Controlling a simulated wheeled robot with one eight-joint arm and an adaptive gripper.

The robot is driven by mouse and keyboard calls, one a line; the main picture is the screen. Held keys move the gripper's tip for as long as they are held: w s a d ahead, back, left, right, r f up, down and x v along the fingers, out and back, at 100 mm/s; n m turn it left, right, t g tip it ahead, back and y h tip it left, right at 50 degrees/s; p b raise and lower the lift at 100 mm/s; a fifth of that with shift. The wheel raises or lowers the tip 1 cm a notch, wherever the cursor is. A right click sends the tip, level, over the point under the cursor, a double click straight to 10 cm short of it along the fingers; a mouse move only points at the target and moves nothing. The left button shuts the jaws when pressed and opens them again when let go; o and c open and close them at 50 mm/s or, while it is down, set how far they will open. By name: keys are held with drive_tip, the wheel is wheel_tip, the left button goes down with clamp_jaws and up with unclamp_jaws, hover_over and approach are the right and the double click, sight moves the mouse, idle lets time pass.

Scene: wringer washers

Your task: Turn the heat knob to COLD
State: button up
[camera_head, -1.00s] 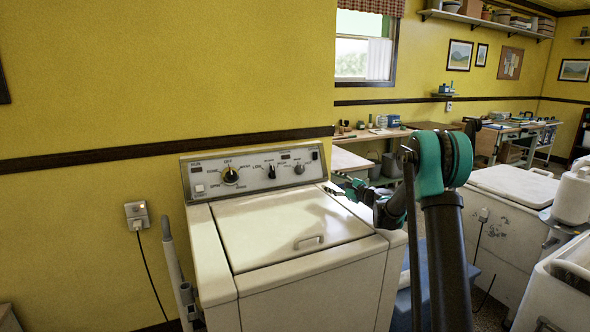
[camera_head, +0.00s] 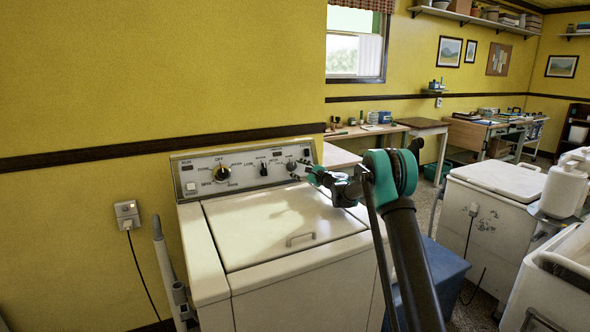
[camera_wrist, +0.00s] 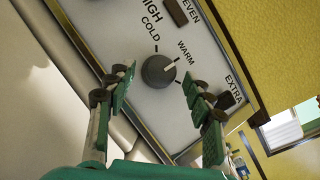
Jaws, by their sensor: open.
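The heat knob (camera_wrist: 158,70) is a round dark grey knob on the washer's control panel. In the wrist view its white mark points toward the WARM label, with the COLD label on the other side of its top. It also shows at the right of the panel in the head view (camera_head: 291,165). My gripper (camera_wrist: 157,80) is open, with one green-and-black finger on each side of the knob. The fingers appear apart from it. In the head view my gripper (camera_head: 312,174) is at the panel's right end.
A larger dial (camera_head: 222,174) and a black selector (camera_head: 263,170) sit left on the same panel. The washer's closed lid (camera_head: 285,225) lies below. The yellow wall (camera_head: 120,70) is close behind. Another white appliance (camera_head: 470,220) stands to the right.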

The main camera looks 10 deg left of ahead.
drive_tip(key=shift+x, duration=0.8)
drive_tip(key=c, duration=1.1)
drive_tip(key=shift+o, duration=0.2)
